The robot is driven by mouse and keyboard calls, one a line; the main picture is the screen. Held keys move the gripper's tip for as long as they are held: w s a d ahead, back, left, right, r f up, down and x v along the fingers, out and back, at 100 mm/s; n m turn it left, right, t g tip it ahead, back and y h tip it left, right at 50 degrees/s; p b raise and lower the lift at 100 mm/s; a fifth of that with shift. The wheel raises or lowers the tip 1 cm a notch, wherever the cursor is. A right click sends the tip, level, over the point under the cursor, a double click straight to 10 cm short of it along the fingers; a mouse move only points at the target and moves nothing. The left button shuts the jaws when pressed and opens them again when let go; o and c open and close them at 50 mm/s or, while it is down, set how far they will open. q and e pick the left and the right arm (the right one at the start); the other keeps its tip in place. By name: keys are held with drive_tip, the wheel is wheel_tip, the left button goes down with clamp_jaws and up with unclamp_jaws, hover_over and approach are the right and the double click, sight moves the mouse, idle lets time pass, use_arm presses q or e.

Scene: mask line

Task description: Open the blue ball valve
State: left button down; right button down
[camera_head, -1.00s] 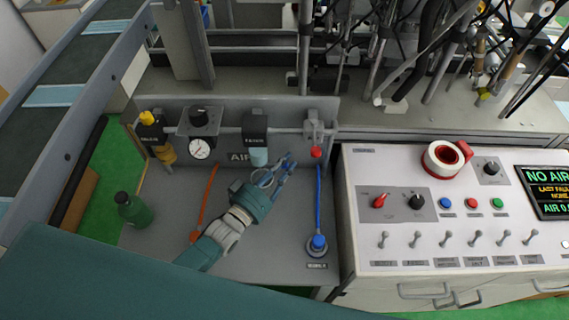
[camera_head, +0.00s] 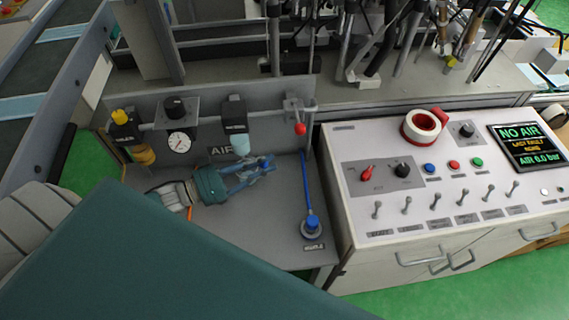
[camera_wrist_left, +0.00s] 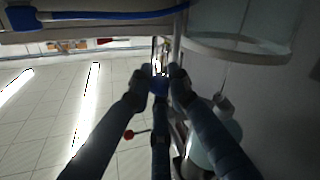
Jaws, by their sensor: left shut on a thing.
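My left gripper (camera_head: 268,164) reaches in from the left, low in front of the panel, just right of and below the clear filter bowl (camera_head: 240,144). Its fingers are closed together. In the left wrist view the fingertips (camera_wrist_left: 160,76) meet around a small blue and metallic part (camera_wrist_left: 158,86) that I cannot clearly identify. A red-tipped valve lever (camera_head: 300,129) sits on the pipe above and right of the fingers, apart from them. A blue hose (camera_head: 306,185) runs down to a blue round fitting (camera_head: 312,223). A blue valve handle cannot be clearly made out. My right gripper is not in view.
A gauge (camera_head: 179,142) and a yellow-capped unit (camera_head: 122,116) are on the pipe at left. The white control console (camera_head: 345,215) stands right. Its screen (camera_head: 530,145) reads NO AIR and AIR 6.0. A red-and-white tape roll (camera_head: 422,126) lies on it.

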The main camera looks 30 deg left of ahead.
use_arm(q)
drive_tip(key=shift+s+a+f+m+g+h+b, duration=0.1)
drive_tip(key=shift+s+f+m+g+h+b, duration=0.15)
drive_tip(key=shift+m+g+h+b, duration=0.3)
drive_tip(key=shift+s+f+m+g+h+b, duration=0.1)
drive_tip(key=shift+s+m+g+h+b, duration=0.3)
drive_tip(key=shift+h+b, duration=0.2)
drive_tip(key=shift+s+r+m+g+h+b, duration=0.2)
drive_tip(key=shift+s+m+g+h+b, duration=0.1)
drive_tip(key=shift+m+g+h+b, duration=0.35)
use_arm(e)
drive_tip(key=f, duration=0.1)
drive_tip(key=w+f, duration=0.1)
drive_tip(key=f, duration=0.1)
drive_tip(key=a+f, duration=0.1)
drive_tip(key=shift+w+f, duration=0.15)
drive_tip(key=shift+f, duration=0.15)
use_arm(q)
drive_tip(key=c, duration=1.6)
unclamp_jaws()
drive_tip(key=shift+r, duration=0.1)
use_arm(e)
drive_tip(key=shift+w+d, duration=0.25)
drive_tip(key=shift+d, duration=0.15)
